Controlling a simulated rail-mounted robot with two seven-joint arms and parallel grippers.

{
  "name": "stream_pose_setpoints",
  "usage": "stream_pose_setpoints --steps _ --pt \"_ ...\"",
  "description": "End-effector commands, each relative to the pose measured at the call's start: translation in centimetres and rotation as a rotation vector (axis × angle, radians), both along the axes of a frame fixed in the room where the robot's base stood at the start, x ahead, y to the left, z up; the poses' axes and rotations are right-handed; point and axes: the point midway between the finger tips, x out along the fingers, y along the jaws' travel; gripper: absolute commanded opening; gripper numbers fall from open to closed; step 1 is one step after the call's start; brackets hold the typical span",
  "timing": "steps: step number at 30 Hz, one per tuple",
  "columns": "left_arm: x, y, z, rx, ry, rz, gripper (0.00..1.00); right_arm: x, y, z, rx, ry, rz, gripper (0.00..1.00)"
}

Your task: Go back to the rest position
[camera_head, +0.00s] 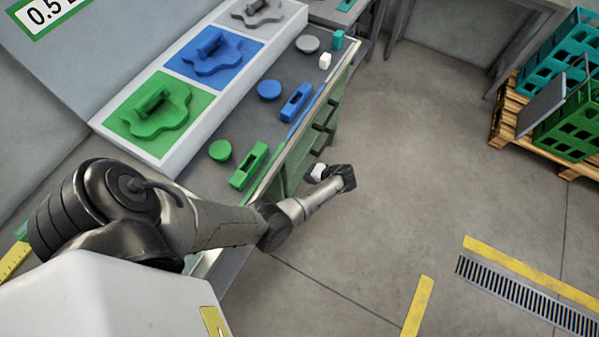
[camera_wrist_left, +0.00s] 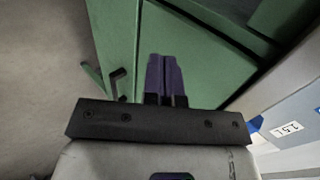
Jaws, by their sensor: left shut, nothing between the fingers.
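My left arm reaches across the lower left of the head view. Its gripper (camera_head: 318,173) hangs beside the front of the green drawer cabinet (camera_head: 292,172), over the floor side, and its fingertips are hard to make out there. In the left wrist view the two dark purple fingers of the left gripper (camera_wrist_left: 165,76) are together, with nothing between them. They point toward the green cabinet front (camera_wrist_left: 195,60). I cannot tell the exact gap to it. My right gripper is in neither view.
The worktop holds a green knob (camera_head: 220,150), a green block (camera_head: 249,166), a blue knob (camera_head: 269,89) and a blue block (camera_head: 296,102). Dark handles (camera_head: 323,127) stick out from the cabinet. Crates (camera_head: 562,62) stand on a pallet at right. The middle floor is clear.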

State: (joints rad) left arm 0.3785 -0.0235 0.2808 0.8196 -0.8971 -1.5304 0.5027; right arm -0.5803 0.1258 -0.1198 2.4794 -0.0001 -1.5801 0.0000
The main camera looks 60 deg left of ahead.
Motion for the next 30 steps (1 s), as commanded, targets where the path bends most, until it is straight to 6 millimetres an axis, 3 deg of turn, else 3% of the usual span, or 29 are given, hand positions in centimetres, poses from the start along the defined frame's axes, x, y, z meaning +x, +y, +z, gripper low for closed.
stream_pose_setpoints --steps 9,23,26,30 --pt "1.9 -3.2 3.5 -0.001 -0.001 -0.001 0.00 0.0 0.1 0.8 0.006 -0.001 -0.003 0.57" --pt "2.4 -4.1 4.5 0.000 0.001 -0.001 0.00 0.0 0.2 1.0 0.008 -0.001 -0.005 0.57" --pt "2.5 -4.1 5.2 0.000 0.000 0.000 0.00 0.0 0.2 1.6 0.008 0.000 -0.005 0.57" --pt "2.4 -4.1 7.8 0.000 0.000 0.000 0.00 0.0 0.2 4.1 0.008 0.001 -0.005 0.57"
